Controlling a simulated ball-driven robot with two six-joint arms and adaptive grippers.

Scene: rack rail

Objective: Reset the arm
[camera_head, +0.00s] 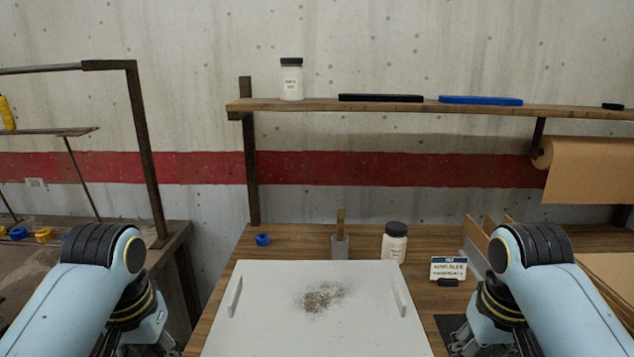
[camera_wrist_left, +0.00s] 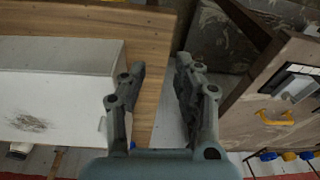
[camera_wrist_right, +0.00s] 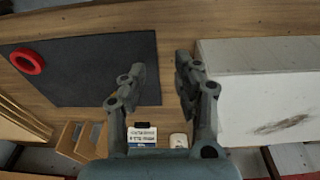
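My left gripper (camera_wrist_left: 160,72) is open and empty. In the left wrist view it hangs over the gap between the table's left edge and the neighbouring bench. My right gripper (camera_wrist_right: 160,72) is also open and empty. In the right wrist view it is above bare wood between the dark mat (camera_wrist_right: 90,68) and the white board (camera_wrist_right: 255,75). In the head view both arms are bent down at the lower left and lower right, and their fingertips cannot be made out there.
The white board (camera_head: 255,325) bears a grey-brown smudge. Behind it stand a blue ring (camera_head: 262,239), a grey holder (camera_head: 340,248), a white jar (camera_head: 394,247) and a small sign (camera_head: 448,268). A red ring (camera_wrist_right: 27,61) lies on the mat. A shelf (camera_head: 400,106) hangs above.

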